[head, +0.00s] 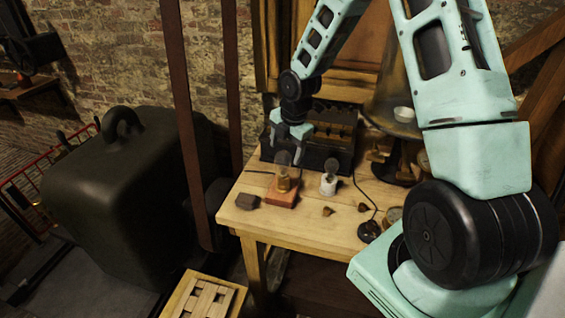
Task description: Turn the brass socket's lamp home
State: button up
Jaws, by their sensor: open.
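The brass socket (283,183) stands on a reddish-brown block near the table's left side. A clear glass lamp (283,159) sits upright in its top. I cannot tell from here how deep its thread sits. My gripper (288,147) is open and points down directly over the lamp. Its fingertips are close to the top of the glass, and I cannot tell whether they touch it.
A white socket with a lamp (328,182) stands just right of the brass one. A dark block (247,201) lies to the left. Behind is a dark box of jars (330,135). Small brown pieces (328,211) and a dark corded object (369,231) lie at the front right of the wooden table (285,228).

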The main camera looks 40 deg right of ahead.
aim_at(283, 163)
jog(key=f, duration=0.3)
jog(key=w+f, duration=0.1)
jog(key=f, duration=0.2)
jog(key=shift+w+a+f+p, duration=0.15)
jog(key=shift+f+p, duration=0.15)
jog(key=c, duration=1.2)
jog(key=shift+o, duration=0.2)
jog(key=shift+f+m+b, duration=0.1)
jog(key=shift+m+b, duration=0.4)
jog(key=shift+m, duration=0.3)
jog(key=m+b, duration=0.1)
jog(key=m, duration=0.2)
jog(key=shift+h, duration=0.4)
jog(key=shift+m, duration=0.9)
